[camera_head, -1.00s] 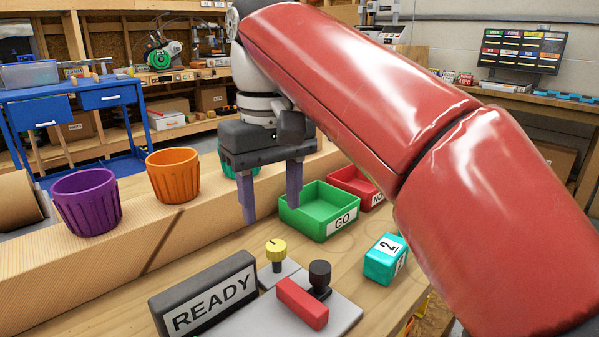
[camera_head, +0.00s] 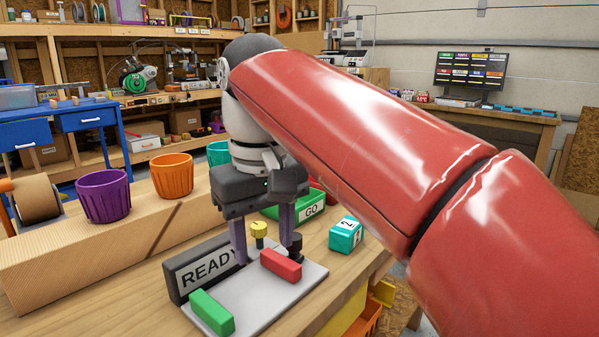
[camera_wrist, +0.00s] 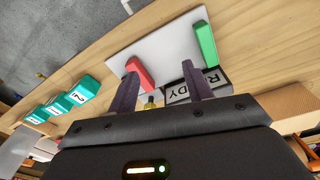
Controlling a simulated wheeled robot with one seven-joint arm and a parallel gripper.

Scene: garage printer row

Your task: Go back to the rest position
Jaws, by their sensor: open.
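My gripper (camera_head: 267,256) is open and empty, with its two purple-grey fingers pointing down near the READY sign (camera_head: 203,268). In the wrist view, the fingers of my gripper (camera_wrist: 160,66) are apart with nothing between them; the red block (camera_wrist: 140,74) and green block (camera_wrist: 205,43) on the white plate (camera_wrist: 160,42) lie beyond. In the head view, my red arm hides part of the green GO tray (camera_head: 311,211) and most of the tray behind it.
A yellow knob (camera_head: 258,229) and a black knob (camera_head: 296,243) stand by the plate. A teal block (camera_head: 346,234) marked 2 sits on the bench to the right. Purple (camera_head: 104,197), orange (camera_head: 172,177) and teal (camera_head: 217,152) cups stand on a wooden beam at the left.

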